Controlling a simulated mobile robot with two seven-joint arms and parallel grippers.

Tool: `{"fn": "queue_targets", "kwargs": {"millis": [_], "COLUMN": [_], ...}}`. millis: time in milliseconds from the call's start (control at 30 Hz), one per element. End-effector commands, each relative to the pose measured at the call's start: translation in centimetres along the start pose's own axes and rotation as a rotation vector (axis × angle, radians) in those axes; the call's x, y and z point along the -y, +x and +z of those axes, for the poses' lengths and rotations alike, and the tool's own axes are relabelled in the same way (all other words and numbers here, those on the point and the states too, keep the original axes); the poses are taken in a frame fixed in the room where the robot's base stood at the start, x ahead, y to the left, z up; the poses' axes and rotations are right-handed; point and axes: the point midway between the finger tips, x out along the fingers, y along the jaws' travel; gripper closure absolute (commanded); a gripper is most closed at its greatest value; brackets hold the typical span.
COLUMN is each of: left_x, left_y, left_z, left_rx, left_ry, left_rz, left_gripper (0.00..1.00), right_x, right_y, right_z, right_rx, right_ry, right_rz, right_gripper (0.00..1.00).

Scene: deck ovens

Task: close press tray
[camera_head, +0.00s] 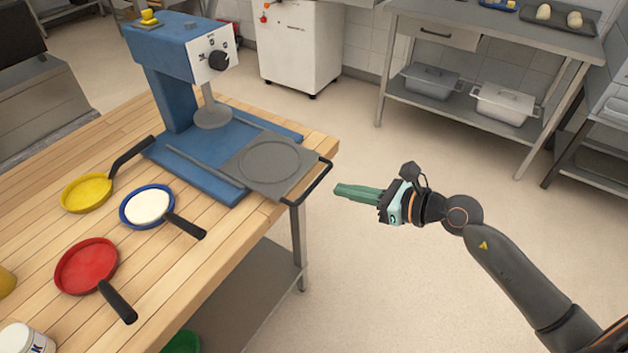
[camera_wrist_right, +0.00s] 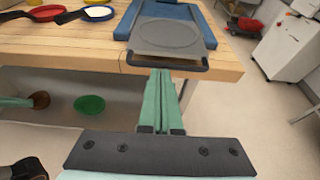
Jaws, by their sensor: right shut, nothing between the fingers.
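The blue press (camera_head: 178,75) stands on the wooden table, with a grey round press head (camera_head: 213,114) above its base. Its grey press tray (camera_head: 262,172) is slid out toward the table's right edge, and its dark handle (camera_head: 321,181) reaches past that edge. The tray also shows in the right wrist view (camera_wrist_right: 168,38), with the handle (camera_wrist_right: 163,64) just beyond my fingertips. My right gripper (camera_head: 340,190) is shut and empty, a little to the right of the handle and apart from it in the head view.
On the wooden table (camera_head: 205,255) lie a yellow pan (camera_head: 86,193), a blue-rimmed pan (camera_head: 147,206) and a red pan (camera_head: 86,266). A white jar (camera_head: 22,341) stands at the lower left. The floor right of the table is clear. A steel shelf (camera_head: 480,75) stands farther back.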

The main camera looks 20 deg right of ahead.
Motion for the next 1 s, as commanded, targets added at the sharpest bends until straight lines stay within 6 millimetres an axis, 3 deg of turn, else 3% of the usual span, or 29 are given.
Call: {"fn": "queue_targets", "kwargs": {"millis": [500,700,1000], "left_x": [-0.2,-0.2,-0.2], "left_y": [-0.5,-0.5,-0.5], "left_z": [-0.6,-0.6,-0.6], "left_rx": [0.000,-0.001,-0.001], "left_ry": [-0.002,-0.002,-0.003], "left_rz": [0.002,0.002,0.002], "left_gripper": [1.00,1.00,1.00], "right_x": [-0.1,-0.2,-0.2], "right_y": [8.3,9.5,9.5], "right_z": [0.3,0.2,0.2], "right_rx": [0.007,0.006,0.005], "right_ry": [0.004,0.002,0.002], "right_rz": [0.002,0.002,0.002], "right_gripper": [1.00,1.00,1.00]}}
